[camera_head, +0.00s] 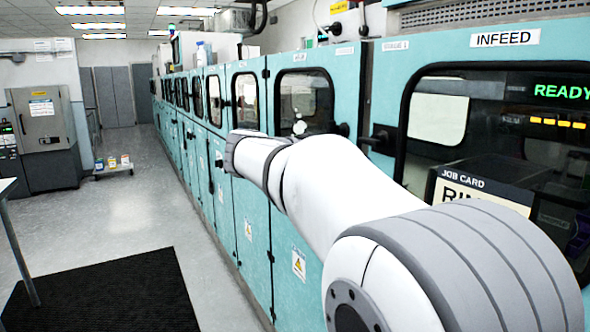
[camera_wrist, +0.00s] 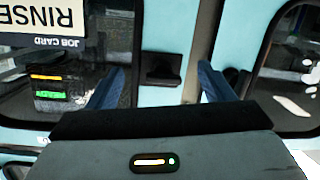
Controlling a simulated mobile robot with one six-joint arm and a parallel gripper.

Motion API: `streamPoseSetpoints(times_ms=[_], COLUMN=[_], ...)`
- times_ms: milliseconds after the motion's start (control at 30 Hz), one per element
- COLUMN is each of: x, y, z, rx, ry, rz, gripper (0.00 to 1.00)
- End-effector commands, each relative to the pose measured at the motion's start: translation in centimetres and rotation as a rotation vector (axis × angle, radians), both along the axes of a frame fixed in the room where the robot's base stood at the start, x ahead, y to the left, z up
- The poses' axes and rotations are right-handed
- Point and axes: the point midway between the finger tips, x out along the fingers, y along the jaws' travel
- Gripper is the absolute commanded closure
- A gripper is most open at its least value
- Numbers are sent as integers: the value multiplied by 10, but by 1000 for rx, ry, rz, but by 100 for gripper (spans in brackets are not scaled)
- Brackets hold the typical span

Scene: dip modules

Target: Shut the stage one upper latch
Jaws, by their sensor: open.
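The stage one upper latch appears as a small dark block (camera_wrist: 163,68) on the teal panel strip between two windowed doors, in the wrist view. It also shows as a dark fitting (camera_head: 381,140) left of the infeed window in the head view. I cannot tell whether it is turned shut. My gripper (camera_wrist: 160,68) is open and empty. Its two blue fingers stand apart, one on each side of the latch in the picture; no contact shows. My arm hides the lower part of the stage one door (camera_head: 335,95) in the head view, and my gripper is not clearly visible there.
The infeed window (camera_head: 480,125) has a READY display and a job card (camera_head: 480,190) reading RIN..., partly hidden by my arm. More teal doors run along the line to the left. A black mat (camera_head: 105,295) lies on the open aisle floor. A table edge stands at far left.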

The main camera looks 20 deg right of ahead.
Motion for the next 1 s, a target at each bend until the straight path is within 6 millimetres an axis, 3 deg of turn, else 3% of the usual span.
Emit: streamPoseSetpoints(times_ms=[100, 300, 700, 1000], x=[13, 20, 23, 25], y=[-8, -19, -78, -89], z=[12, 30, 31, 30], rx=[-117, -189, -188, -186], ry=[-139, -229, -227, -227], rz=[-53, -76, -76, -73], gripper=[25, 25, 25, 25])
